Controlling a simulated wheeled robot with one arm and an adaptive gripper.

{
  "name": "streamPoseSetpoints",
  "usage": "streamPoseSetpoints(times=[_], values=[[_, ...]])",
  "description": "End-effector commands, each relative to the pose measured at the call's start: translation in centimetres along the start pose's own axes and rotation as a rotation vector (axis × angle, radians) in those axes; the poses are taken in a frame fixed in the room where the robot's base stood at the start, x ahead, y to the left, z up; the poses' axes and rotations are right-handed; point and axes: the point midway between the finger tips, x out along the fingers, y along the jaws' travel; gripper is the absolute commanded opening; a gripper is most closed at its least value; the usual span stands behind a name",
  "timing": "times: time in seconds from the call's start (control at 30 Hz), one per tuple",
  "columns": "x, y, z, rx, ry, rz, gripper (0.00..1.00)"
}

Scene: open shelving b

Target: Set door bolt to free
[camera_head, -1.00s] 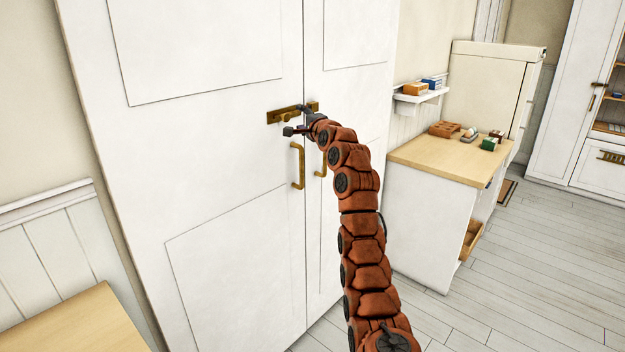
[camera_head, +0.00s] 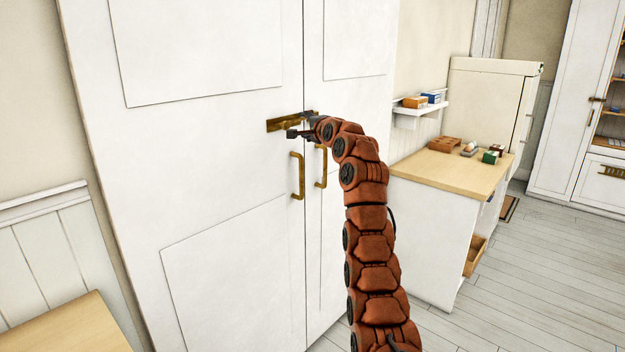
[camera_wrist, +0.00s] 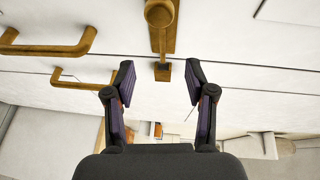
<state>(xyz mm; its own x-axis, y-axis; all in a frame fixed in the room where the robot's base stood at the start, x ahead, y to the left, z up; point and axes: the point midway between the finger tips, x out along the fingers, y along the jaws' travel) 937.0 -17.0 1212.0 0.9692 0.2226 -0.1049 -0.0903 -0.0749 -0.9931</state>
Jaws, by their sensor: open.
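The brass door bolt (camera_head: 275,125) is mounted flat across the upper middle of the white double doors. In the wrist view, its plate and round knob (camera_wrist: 159,13) are at the top centre, beyond my fingertips. A small brass catch (camera_wrist: 163,72) sits across the door seam, between the fingers in that picture. A short piece seems to bridge the seam, but I cannot tell how far the bolt reaches. My gripper (camera_head: 297,124) is open and empty in front of the bolt, hiding its right part in the head view. It also shows in the wrist view (camera_wrist: 160,78).
Two brass pull handles, left (camera_head: 297,176) and right (camera_head: 321,166), hang below the bolt, close to my arm. A wood-topped counter (camera_head: 440,172) with small items stands right, under a small shelf (camera_head: 420,108). A wooden surface (camera_head: 70,325) is at lower left.

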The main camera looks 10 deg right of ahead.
Motion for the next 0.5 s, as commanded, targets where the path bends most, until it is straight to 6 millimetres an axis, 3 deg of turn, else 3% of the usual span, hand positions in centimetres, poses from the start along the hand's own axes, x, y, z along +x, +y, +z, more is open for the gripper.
streamPoseSetpoints(times=[0.5], values=[[-0.17,-0.71,0.11,-0.073,-0.012,0.128,0.55]])
